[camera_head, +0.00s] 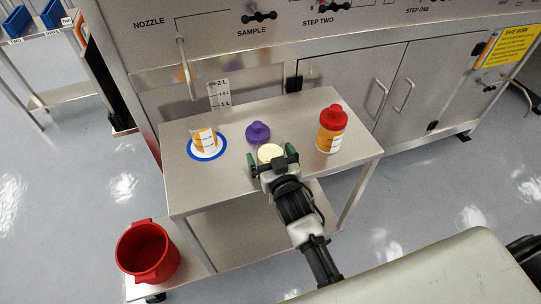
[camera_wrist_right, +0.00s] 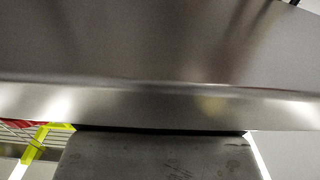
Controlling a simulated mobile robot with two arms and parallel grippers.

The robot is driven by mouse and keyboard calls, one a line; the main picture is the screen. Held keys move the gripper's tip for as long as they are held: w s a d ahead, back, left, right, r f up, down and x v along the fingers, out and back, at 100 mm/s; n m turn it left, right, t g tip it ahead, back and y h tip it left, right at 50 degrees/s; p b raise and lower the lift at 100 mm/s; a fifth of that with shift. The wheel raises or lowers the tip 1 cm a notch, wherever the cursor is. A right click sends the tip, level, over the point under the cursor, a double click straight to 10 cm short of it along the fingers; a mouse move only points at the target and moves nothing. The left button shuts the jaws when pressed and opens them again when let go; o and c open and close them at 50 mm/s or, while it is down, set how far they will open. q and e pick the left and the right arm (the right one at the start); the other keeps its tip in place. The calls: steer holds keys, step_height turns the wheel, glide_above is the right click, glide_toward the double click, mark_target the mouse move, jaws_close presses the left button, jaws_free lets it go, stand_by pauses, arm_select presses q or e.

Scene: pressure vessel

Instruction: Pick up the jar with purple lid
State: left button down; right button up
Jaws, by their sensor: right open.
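A purple lid (camera_head: 258,132) with a knob on top sits on the steel table, just behind my right gripper. No jar body can be made out under it. My right gripper (camera_head: 275,158) is open, with its green-tipped fingers at either side of a round, pale yellow top (camera_head: 270,152). This looks like an uncovered jar; its lower part is hidden by the gripper. I cannot tell whether the fingers touch it. The right wrist view shows mostly blurred steel and a grey block, with no jar. My left gripper is not in view.
On the steel table (camera_head: 228,186), a red-lidded orange jar (camera_head: 331,130) stands to the right. An orange-and-white container (camera_head: 204,140) stands on a blue-rimmed white disc at the left. A steel cabinet (camera_head: 350,85) rises behind. A red bucket (camera_head: 147,252) stands at the lower left.

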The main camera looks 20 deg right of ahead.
steer(key=c, duration=0.9)
steer(key=shift+c, duration=0.4)
steer(key=shift+r, duration=0.15)
